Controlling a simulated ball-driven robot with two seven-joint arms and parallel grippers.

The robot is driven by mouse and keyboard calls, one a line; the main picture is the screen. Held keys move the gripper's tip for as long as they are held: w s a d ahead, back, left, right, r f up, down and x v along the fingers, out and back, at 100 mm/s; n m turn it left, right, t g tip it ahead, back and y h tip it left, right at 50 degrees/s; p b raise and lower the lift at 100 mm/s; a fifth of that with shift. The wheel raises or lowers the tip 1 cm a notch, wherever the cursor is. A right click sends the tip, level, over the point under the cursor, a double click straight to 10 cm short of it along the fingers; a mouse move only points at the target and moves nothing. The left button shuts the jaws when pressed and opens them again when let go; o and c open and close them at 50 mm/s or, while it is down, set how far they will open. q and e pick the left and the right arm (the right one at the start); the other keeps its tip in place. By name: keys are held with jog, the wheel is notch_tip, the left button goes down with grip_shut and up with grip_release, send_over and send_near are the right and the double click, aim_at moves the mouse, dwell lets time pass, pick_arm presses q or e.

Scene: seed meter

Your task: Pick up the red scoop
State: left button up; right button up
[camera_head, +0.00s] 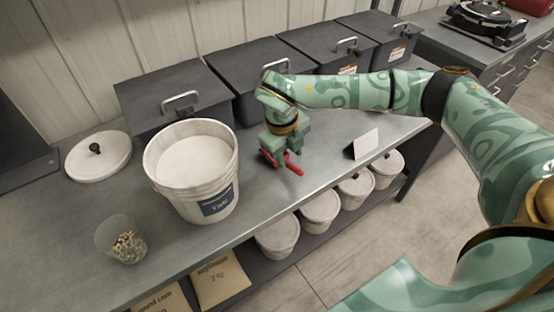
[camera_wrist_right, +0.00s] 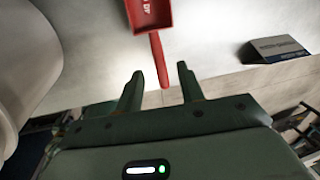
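The red scoop (camera_head: 293,168) lies on the grey metal bench, partly hidden by my right gripper (camera_head: 279,160) in the head view. In the right wrist view the scoop's pan (camera_wrist_right: 149,14) is at the top edge and its handle (camera_wrist_right: 158,58) points toward my gripper. My right gripper (camera_wrist_right: 161,84) is open there, with a finger on either side of the handle's end. The handle shows a gap to each finger. My left gripper is not in view.
A white talc bucket (camera_head: 222,200) stands left of my right gripper, with a round lid (camera_head: 98,158) and a clear cup of seeds (camera_head: 128,247) further left. Dark lidded bins (camera_head: 255,75) line the back. A small card (camera_head: 367,143) stands to the right.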

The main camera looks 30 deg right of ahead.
aim_at(293, 166)
jog(key=shift+s+f, duration=0.1)
jog(key=shift+f, duration=0.35)
jog(key=f, duration=0.2)
jog(key=d+f+b, duration=0.1)
jog(key=f, duration=0.2)
jog(key=shift+s+d+b, duration=0.1)
jog(key=shift+s+b, duration=0.1)
jog(key=shift+b, duration=0.1)
jog(key=shift+r, duration=0.15)
grip_shut()
